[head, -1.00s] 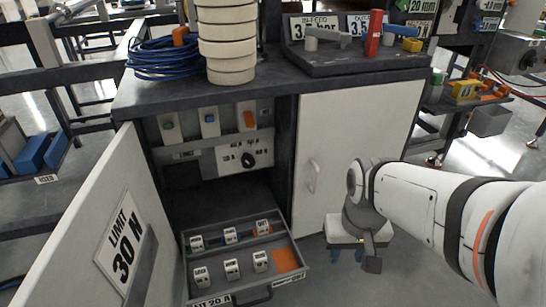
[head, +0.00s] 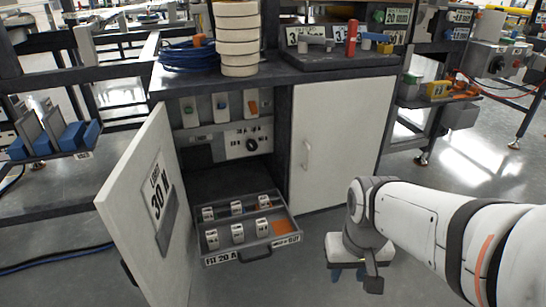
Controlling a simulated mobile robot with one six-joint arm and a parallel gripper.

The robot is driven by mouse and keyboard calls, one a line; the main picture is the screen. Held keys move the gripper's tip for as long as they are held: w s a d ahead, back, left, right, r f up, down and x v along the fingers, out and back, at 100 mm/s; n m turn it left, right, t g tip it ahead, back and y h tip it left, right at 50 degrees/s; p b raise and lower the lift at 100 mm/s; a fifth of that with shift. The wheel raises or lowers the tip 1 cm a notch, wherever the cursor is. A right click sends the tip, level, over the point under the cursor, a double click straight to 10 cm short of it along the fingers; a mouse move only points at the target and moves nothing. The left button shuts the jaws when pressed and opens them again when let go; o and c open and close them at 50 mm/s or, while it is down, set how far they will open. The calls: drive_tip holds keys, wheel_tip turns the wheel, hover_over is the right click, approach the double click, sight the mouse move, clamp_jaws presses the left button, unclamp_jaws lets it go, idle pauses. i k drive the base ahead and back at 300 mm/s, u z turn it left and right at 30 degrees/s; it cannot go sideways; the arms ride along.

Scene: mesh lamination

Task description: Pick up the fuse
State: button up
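Several small white fuses (head: 238,233) stand in two rows in an open drawer (head: 225,256) at the bottom of the cabinet. The drawer front carries a label reading about "20 A". My gripper (head: 347,274) hangs at the end of my white arm, right of the drawer and in front of the closed cabinet door, apart from both. Its blue fingertips point down and look spread, with nothing seen between them. Which fuse is meant cannot be told, as their markings are too small to read.
The right door (head: 341,140) is closed. A blue cable coil (head: 187,55) and stacked white rings (head: 237,40) sit on the worktop. Floor right of the cabinet is clear.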

sight(264, 201)
drive_tip(key=u, duration=0.15)
drive_tip(key=i, duration=0.9)
drive_tip(key=z, duration=0.05)
